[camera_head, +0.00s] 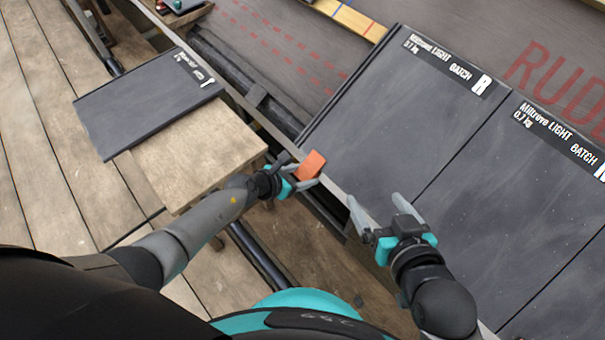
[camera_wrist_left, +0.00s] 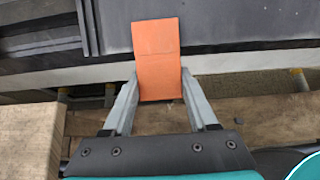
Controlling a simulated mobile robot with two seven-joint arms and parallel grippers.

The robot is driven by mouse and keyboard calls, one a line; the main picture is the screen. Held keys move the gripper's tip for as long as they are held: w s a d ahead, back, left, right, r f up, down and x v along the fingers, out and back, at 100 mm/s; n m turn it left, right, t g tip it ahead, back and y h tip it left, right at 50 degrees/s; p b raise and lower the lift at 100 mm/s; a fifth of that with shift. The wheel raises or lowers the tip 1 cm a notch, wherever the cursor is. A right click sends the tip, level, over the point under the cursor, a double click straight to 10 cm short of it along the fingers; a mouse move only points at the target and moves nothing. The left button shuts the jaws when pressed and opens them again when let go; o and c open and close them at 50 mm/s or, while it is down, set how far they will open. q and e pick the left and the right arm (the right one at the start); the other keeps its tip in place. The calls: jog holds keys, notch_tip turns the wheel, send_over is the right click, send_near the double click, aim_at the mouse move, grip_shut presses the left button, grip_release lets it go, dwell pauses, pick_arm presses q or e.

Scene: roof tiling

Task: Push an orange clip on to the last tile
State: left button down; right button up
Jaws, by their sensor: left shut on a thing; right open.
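My left gripper (camera_head: 309,182) is shut on an orange clip (camera_head: 311,164), a flat orange piece with a fold line across it. The clip (camera_wrist_left: 157,56) stands out beyond the fingertips in the left wrist view, in front of the roof edge. In the head view it is near the lower left corner of a dark grey tile marked R (camera_head: 385,120); whether it touches is not clear. My right gripper (camera_head: 375,207) is open and empty, over the lower edge of the tiles. A second dark tile (camera_head: 540,190) lies to the right of the first.
A loose dark tile (camera_head: 140,105) lies partly on a wooden bench (camera_head: 215,150) at left. A yellow measuring strip (camera_head: 350,17) lies at the top. Grey underlay with red print (camera_head: 275,40) is uncovered left of the tiles. Wooden planks (camera_head: 35,160) form the floor.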

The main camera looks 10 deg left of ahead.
pick_arm(q)
jog(key=shift+w+d+r, duration=0.15)
jog(key=shift+r, duration=0.05)
jog(key=c, duration=0.6)
grip_release()
jog(key=o, duration=0.5)
jog(key=shift+f, duration=0.15)
jog(key=s+a+r+p, duration=0.2)
jog(key=s+r+p, duration=0.1)
jog(key=r+p, duration=0.3)
jog(key=shift+a, duration=0.2)
